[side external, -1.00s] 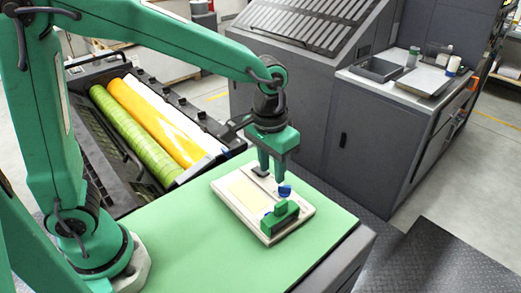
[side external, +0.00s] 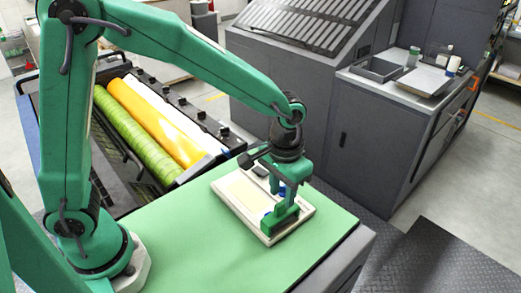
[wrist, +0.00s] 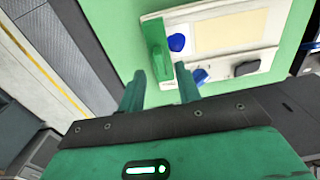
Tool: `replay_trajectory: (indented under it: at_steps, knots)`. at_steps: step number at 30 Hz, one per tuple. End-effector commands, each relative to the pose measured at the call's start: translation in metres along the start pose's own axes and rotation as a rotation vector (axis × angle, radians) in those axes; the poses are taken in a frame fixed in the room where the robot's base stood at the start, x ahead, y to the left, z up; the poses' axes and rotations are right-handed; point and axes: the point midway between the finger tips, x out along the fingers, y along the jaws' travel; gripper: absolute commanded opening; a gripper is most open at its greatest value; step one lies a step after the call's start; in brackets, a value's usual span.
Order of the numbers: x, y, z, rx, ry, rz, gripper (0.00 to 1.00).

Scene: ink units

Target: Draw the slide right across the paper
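A pale board (side external: 225,193) lies on the green table top, with a cream sheet of paper (side external: 246,190) on it. The green slide (side external: 281,219) stands at the board's near right end; it also shows in the wrist view (wrist: 156,48). A blue ink patch (wrist: 177,42) lies between slide and paper. My gripper (wrist: 161,85) is open, its two fingers apart with nothing between them. In the side view my gripper (side external: 288,194) hangs above and near the slide, partly covering it; I cannot tell whether they touch.
A small blue thing (wrist: 200,76) and a dark block (wrist: 246,68) are along the board's edge beside the paper. Left of the table is a machine with green (side external: 128,135) and yellow (side external: 155,122) rollers. The green table top (side external: 190,250) is clear around the board.

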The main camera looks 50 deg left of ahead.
Motion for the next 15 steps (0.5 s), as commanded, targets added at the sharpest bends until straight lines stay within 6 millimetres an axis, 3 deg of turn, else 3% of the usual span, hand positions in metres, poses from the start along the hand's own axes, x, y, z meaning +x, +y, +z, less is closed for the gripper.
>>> replay_trajectory:
  at_steps: [6, 15]
  knots:
    - [0.027, 0.000, 0.001, 0.000, -0.003, -0.001, 0.34]
    - [0.041, 0.000, 0.001, 0.000, -0.001, 0.000, 0.34]
